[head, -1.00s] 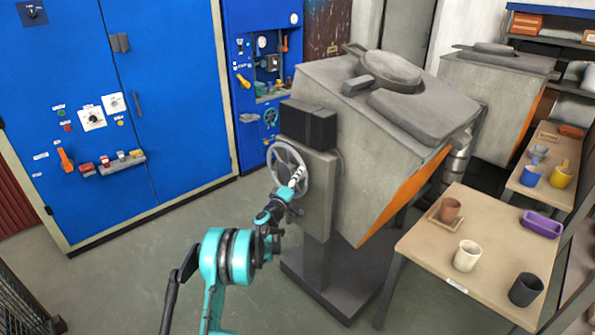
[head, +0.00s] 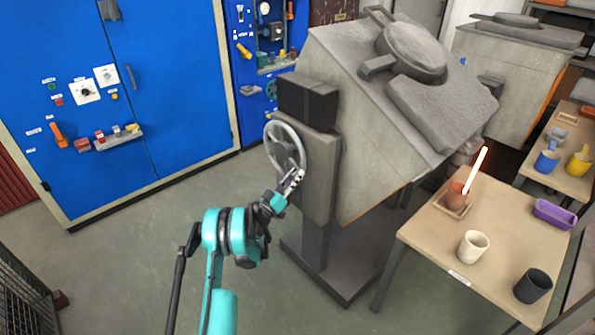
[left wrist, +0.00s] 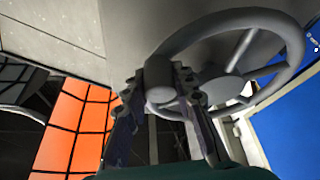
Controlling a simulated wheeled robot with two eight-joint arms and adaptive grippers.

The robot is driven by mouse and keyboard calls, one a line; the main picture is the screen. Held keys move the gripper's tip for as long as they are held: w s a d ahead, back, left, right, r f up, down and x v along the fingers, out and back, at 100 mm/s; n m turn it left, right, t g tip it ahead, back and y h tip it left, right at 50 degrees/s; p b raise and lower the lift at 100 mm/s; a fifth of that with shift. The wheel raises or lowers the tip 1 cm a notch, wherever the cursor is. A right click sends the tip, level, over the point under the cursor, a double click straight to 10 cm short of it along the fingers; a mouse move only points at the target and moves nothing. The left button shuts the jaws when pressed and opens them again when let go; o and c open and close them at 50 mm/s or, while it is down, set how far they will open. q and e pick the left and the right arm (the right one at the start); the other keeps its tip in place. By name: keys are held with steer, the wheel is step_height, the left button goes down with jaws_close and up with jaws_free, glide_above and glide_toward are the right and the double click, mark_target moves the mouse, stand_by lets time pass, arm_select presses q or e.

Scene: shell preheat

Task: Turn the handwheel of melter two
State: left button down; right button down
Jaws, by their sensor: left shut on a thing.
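A grey spoked handwheel (head: 268,150) is on the post at the left of the nearer grey melter (head: 350,150); no number is legible on it. My left gripper (head: 296,178) is at the wheel's lower right rim. In the left wrist view, its fingers (left wrist: 165,95) are shut around a round grey knob (left wrist: 159,76) on the handwheel rim (left wrist: 290,40). The melter's body is tilted to the right. My right gripper is out of view.
The wooden table (head: 430,240) at right also holds a white cup (head: 473,246), a dark cup (head: 532,286) and a purple tray (head: 554,213). A second melter (head: 515,75) stands behind. Blue cabinets (head: 160,120) line the left; the floor before them is clear.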

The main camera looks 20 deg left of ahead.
arm_select(q)
steer(key=shift+f+m, duration=0.3)
steer(key=shift+m, duration=0.1)
steer(key=c, duration=1.2)
jaws_free()
steer(key=shift+w, duration=0.15)
steer(key=v, duration=0.7)
steer(key=shift+s+a+f, duration=0.1)
steer(key=shift+s+f, duration=0.05)
steer(key=shift+s, duration=0.1)
